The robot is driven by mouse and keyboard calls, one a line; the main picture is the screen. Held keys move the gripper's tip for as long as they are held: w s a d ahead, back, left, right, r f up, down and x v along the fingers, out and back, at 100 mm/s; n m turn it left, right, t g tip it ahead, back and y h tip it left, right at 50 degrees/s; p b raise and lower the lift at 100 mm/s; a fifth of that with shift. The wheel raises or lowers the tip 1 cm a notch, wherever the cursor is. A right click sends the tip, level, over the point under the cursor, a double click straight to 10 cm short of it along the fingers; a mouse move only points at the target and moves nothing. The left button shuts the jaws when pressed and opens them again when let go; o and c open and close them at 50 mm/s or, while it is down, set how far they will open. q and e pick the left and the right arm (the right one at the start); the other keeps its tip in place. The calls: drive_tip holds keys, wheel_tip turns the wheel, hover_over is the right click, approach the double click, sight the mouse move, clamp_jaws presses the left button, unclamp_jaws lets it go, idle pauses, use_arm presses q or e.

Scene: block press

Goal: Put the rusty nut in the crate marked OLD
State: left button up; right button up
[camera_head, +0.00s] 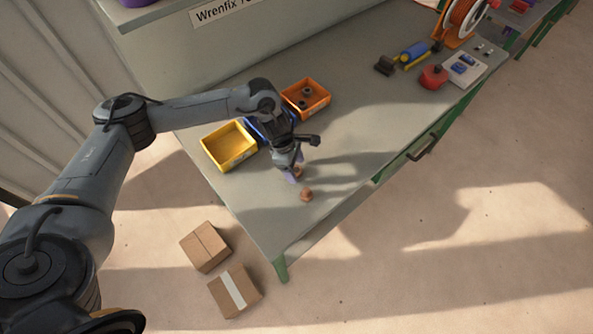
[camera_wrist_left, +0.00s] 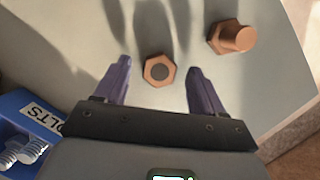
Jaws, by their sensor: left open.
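The rusty nut is an orange-brown hexagon with a dark hole. In the left wrist view the nut (camera_wrist_left: 172,71) lies on the bench between the purple fingertips, with a gap on both sides. My left gripper (camera_head: 295,170) points down over the bench, open and empty, and partly hides the nut (camera_head: 299,173) in the head view. A rusty bolt (camera_head: 306,194) stands head down close by; it also shows in the wrist view (camera_wrist_left: 238,38). A yellow crate (camera_head: 229,146) stands to the left and looks empty. No OLD label is readable. My right gripper is out of view.
A blue crate (camera_head: 259,132), labelled BOLTS in the wrist view, is partly hidden behind my arm. An orange crate (camera_head: 318,107) holds dark nuts. Tools and a red item (camera_head: 433,77) lie farther right. The bench front edge is near the bolt. Two cardboard boxes (camera_head: 204,247) are on the floor.

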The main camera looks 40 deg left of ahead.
use_arm(q)
drive_tip(key=shift+f, duration=0.25)
drive_tip(key=shift+c, duration=0.3)
clamp_jaws()
drive_tip(key=shift+r, duration=0.2)
